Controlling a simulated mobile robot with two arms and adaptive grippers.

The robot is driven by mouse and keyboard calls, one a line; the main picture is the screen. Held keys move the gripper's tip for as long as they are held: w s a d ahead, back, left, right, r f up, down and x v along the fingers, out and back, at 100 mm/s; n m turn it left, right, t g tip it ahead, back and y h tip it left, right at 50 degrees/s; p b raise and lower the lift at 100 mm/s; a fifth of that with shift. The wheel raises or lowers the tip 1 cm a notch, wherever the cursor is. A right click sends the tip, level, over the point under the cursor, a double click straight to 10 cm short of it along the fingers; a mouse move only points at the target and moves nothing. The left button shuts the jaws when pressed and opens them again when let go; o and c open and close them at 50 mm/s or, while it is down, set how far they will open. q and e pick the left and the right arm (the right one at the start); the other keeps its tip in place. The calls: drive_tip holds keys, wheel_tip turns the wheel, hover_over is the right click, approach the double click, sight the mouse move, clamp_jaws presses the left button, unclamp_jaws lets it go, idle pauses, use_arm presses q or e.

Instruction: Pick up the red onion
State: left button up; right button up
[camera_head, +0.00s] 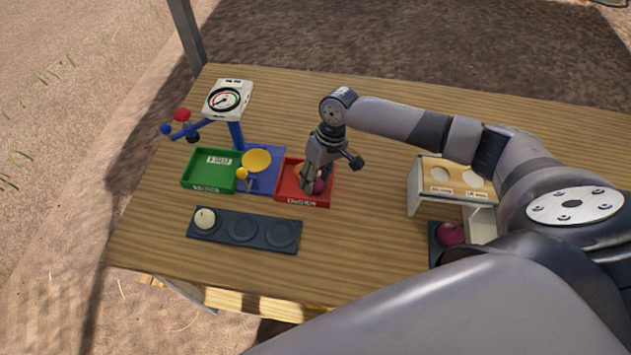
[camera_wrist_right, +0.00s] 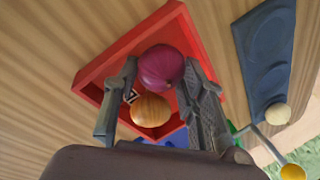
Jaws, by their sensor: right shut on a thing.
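A red onion (camera_wrist_right: 161,66) lies in the red tray (camera_wrist_right: 95,72), between the fingertips of my right gripper (camera_wrist_right: 159,70) in the wrist view. The gripper is shut on this onion, with one finger at either side. A yellow-orange onion (camera_wrist_right: 150,110) is beside it in the same tray, nearer the gripper's palm. In the head view my right gripper (camera_head: 312,186) reaches down into the red tray (camera_head: 287,193), and the red onion (camera_head: 320,187) shows partly behind its fingers. Another red onion (camera_head: 450,233) sits in a dark holder at the right. My left gripper is not in view.
A green tray (camera_head: 210,184) and a scale with a dial (camera_head: 228,100) stand left of the red tray. A dark three-hollow tray (camera_head: 243,231) holds a white onion (camera_head: 205,218). A wooden stand with holes (camera_head: 440,175) is at the right. Table between is clear.

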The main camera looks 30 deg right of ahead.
drive_tip(key=shift+r, duration=0.15)
wheel_tip(320, 180, up, 20)
drive_tip(key=b, duration=0.1)
drive_tip(key=shift+b, duration=0.3)
